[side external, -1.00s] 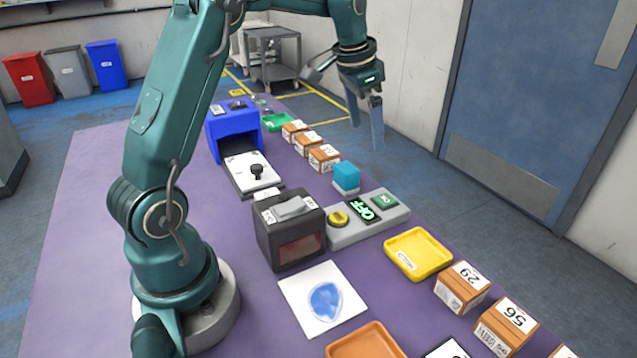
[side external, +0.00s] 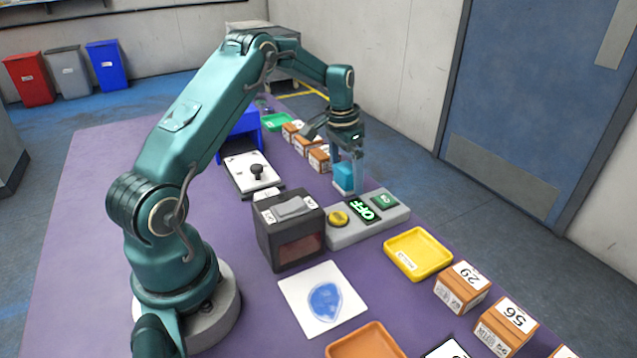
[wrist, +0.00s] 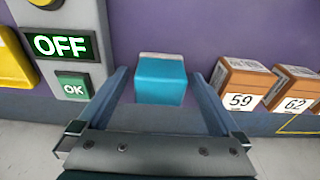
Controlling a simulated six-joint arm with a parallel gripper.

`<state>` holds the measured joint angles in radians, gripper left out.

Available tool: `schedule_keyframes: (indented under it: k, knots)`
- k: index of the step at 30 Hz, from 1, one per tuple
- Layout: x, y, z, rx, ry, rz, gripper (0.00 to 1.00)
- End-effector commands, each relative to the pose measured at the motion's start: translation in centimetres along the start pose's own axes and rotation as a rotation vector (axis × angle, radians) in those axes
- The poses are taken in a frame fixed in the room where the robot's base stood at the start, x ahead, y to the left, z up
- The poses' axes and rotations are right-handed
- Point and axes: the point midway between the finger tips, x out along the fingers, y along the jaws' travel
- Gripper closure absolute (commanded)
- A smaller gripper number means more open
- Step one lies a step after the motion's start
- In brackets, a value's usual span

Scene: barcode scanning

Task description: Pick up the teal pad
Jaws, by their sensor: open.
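The teal pad (side external: 345,178) is a small block with a pale far edge, standing on the purple table behind the grey control panel. In the wrist view the teal pad (wrist: 161,80) lies between the two fingers, with a gap on each side. My gripper (side external: 347,185) is open and lowered over the pad, one finger on either side. In the wrist view my gripper (wrist: 160,85) shows both fingers spread and nothing held. The fingers partly cover the pad in the side view.
The control panel (side external: 345,233) with a yellow knob and a lit OFF display is close by. Brown boxes, one labelled 59 (wrist: 238,86), stand on the other side. A black scanner box (side external: 288,235) and yellow tray (side external: 420,250) are nearer the camera.

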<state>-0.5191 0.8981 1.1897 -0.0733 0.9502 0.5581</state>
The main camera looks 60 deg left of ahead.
Motion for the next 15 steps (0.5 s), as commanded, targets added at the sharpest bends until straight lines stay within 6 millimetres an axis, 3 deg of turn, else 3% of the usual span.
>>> schedule_keyframes:
  k: [4, 5, 9, 12, 15]
  knots:
    - [-0.01, 0.02, -0.01, 0.0, 0.0, 0.0, 0.0]
    - [-0.01, 0.02, -0.01, 0.0, 0.0, 0.0, 0.04]
    - [-0.02, 0.02, -0.01, 0.0, 0.0, 0.0, 0.57]
    - [-0.03, 0.02, -0.01, 0.0, 0.0, 0.0, 0.9]
    - [-0.04, 0.02, -0.02, 0.0, 0.0, 0.0, 0.9]
